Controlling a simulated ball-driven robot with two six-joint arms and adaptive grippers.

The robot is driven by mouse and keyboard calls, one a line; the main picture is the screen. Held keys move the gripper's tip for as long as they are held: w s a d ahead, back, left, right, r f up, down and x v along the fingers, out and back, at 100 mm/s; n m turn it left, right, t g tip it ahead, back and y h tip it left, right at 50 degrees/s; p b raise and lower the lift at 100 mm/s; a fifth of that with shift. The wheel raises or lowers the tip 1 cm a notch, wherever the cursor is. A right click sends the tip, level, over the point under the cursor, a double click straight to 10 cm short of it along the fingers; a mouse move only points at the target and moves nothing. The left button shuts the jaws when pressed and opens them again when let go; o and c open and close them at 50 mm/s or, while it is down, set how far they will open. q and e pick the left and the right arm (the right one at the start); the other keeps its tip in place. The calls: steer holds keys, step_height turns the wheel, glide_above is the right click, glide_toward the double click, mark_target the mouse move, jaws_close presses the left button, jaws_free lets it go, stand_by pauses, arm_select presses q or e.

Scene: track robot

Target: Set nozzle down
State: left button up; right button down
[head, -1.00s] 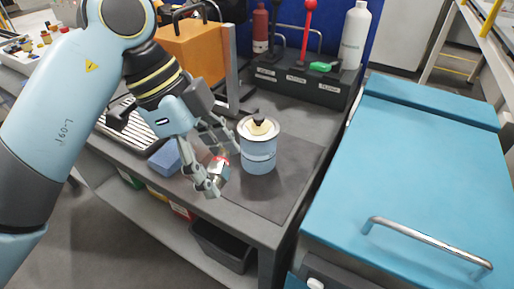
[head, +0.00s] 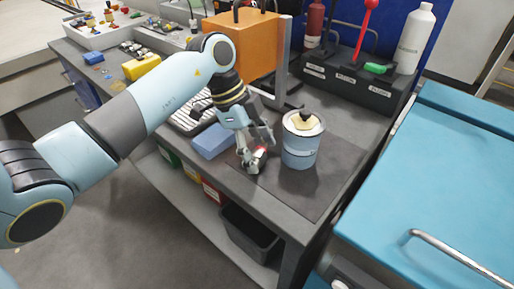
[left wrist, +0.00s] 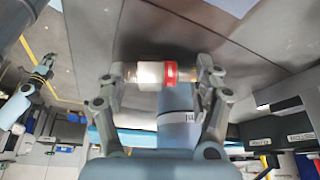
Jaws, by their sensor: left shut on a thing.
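The nozzle (left wrist: 152,73) is a small pale cylinder with a red band, held crosswise between the fingertips in the left wrist view. My left gripper (head: 256,160) is shut on it, pointing down over the dark mat (head: 318,190) on the bench. The nozzle (head: 259,153) is partly hidden by the fingers in the head view. It is low at the mat; I cannot tell whether it touches. In the left wrist view, my right gripper (left wrist: 45,66) shows small at the left.
A blue block (head: 213,140) lies left of the gripper, near a ribbed tray (head: 187,120). An orange box (head: 243,45) and a dark rack (head: 345,85) with bottles stand behind. Bare mat lies in front of the canister. A blue cabinet top (head: 440,180) is at right.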

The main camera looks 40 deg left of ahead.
arm_select(q)
steer(key=o, duration=1.3)
steer(key=shift+o, duration=0.2)
steer(key=w+v, duration=0.1)
steer(key=v, duration=0.6)
steer(key=shift+s+r, duration=0.3)
steer(key=shift+s, duration=0.25)
